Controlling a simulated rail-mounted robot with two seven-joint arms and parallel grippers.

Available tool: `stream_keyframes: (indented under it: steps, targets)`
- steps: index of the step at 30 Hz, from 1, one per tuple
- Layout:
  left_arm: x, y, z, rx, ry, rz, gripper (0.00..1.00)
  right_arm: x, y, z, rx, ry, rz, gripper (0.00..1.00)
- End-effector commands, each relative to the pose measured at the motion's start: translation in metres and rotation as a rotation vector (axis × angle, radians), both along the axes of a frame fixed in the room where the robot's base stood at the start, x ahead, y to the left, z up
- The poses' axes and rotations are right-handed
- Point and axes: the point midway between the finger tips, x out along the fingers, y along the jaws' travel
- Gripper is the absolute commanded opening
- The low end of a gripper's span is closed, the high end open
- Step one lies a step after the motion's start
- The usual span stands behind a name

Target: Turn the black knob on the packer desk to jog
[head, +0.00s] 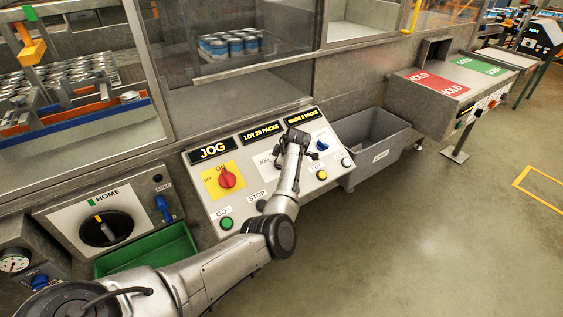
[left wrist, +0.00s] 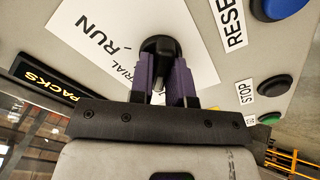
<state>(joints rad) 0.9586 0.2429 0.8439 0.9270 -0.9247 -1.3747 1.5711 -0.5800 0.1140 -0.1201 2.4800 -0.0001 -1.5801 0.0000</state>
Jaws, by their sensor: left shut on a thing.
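The packer desk (head: 200,165) stands in the middle of the head view, with a sloped panel. The black knob (left wrist: 158,46) shows in the left wrist view, on a white plate (left wrist: 112,38) lettered RUN and TRIAL. My left gripper (head: 290,150) reaches over this plate in the head view and hides the knob there; the word JOG shows on the plate beside it. In the left wrist view the purple fingers of my left gripper (left wrist: 163,75) are shut on the knob from both sides. Where the knob points is unclear. My right gripper is not in view.
Lit displays along the panel top include one reading JOG (head: 209,151). A red knob on yellow (head: 227,180), a green GO button (head: 226,223) and a blue switch (head: 323,146) sit nearby. A grey bin (head: 375,140) stands to the right.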

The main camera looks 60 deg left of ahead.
Motion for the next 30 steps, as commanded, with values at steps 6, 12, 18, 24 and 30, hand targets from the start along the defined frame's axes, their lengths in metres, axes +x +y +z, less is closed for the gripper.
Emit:
stream_keyframes:
  steps: [6, 12, 18, 24, 30]
  targets:
    - [0.000, 0.000, 0.001, 0.000, -0.003, 0.004, 0.00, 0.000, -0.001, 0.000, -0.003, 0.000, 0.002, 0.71]
    - [0.000, 0.000, 0.001, 0.000, -0.003, 0.004, 0.30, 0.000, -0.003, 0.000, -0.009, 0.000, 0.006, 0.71]
    - [0.000, 0.000, 0.000, 0.000, -0.002, 0.003, 0.43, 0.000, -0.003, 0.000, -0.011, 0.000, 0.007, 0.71]
    - [0.000, -0.001, 0.002, 0.000, -0.001, 0.002, 0.43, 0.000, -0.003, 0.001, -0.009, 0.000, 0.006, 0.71]
    - [0.001, -0.011, 0.023, 0.002, -0.003, 0.002, 0.43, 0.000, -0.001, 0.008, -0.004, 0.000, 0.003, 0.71]
